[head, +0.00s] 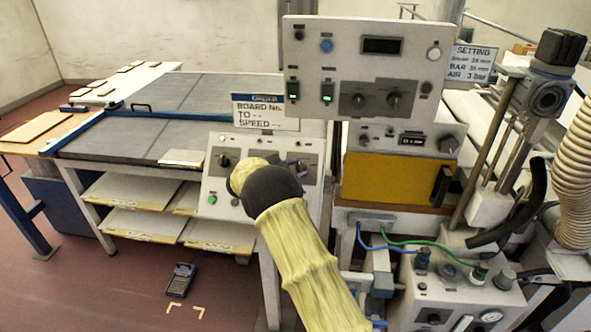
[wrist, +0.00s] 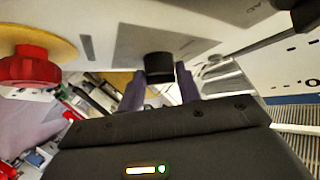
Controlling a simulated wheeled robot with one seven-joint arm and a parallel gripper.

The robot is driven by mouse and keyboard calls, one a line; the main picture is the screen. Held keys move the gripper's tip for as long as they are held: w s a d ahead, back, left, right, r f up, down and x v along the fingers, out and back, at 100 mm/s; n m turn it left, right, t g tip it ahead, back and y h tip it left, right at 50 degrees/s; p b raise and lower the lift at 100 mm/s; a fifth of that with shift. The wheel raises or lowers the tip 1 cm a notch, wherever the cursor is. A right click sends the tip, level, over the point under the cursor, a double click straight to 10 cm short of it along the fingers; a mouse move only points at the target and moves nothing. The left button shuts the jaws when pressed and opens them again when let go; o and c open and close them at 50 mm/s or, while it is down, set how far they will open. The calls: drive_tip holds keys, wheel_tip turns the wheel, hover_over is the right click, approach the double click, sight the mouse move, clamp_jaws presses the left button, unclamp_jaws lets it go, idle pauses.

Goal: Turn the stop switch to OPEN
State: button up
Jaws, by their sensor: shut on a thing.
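In the wrist view a black knob (wrist: 159,64), which seems to be the stop switch, stands on a grey plate of a pale panel. My gripper (wrist: 160,84) is shut on it, with one dark purple finger on each side. Its marks and label are not readable, so I cannot tell its position. In the head view my gripper (head: 297,168) is at the sloped control panel (head: 222,186). My yellow-sleeved arm hides the panel's middle and most of the gripper there.
A red mushroom button (wrist: 28,68) on a yellow disc is near the gripper in the wrist view. Another black knob (head: 224,160) and a green button (head: 212,199) are on the sloped panel. An upper control box (head: 365,65) overhangs behind.

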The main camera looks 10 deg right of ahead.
drive_tip(key=o, duration=0.9)
drive_tip(key=shift+o, duration=0.2)
drive_tip(key=shift+a, duration=0.15)
drive_tip(key=b+v, duration=0.3)
drive_tip(key=v, duration=1.4)
drive_tip(key=shift+r+b, duration=0.2)
drive_tip(key=shift+b, duration=0.2)
